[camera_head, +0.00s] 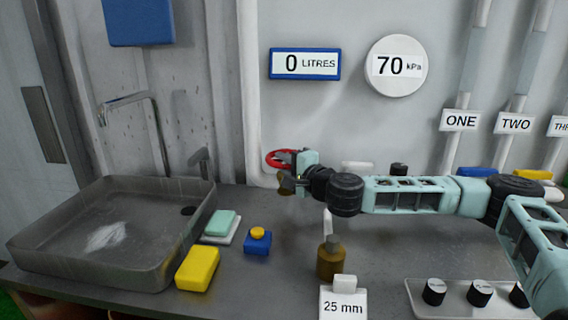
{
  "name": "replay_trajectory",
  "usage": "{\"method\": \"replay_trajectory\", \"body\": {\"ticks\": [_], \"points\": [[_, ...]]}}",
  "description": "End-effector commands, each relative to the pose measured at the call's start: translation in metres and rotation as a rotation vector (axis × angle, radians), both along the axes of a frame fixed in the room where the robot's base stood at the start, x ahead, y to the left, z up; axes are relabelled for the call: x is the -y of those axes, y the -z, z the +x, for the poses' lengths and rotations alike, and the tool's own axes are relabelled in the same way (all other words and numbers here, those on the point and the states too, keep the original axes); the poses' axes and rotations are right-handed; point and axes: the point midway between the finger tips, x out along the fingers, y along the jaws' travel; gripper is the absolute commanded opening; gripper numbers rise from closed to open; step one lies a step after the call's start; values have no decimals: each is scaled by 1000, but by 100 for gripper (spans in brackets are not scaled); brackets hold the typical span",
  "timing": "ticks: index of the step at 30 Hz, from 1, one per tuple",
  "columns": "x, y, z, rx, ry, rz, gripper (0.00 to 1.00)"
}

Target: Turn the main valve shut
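A red valve handwheel (279,156) is on the white pipe low on the back wall, just right of the sink. My gripper (287,182) is at the wheel, reaching in from the right and covering its lower right part. The fingers are dark and small in this view. I cannot tell whether they grip the rim or only touch it or stand in front of it. A blue display on the wall reads 0 LITRES (304,64). A round white gauge (397,66) reads 70 kPa.
A grey sink (95,245) with a tap fills the left. A yellow block (198,268), a blue box with a yellow button (257,242) and a brass bottle (331,259) stand on the counter. A panel with black knobs (434,291) is at front right, below my arm.

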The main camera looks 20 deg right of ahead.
Motion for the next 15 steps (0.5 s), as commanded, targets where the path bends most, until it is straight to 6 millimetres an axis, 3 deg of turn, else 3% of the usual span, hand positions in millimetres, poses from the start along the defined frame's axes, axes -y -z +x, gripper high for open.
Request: {"method": "replay_trajectory", "body": {"ticks": [2, 15], "points": [[0, 0, 0, 0, 0, 0, 0], [-2, -1, 0, 1, 62, -3, 0]]}}
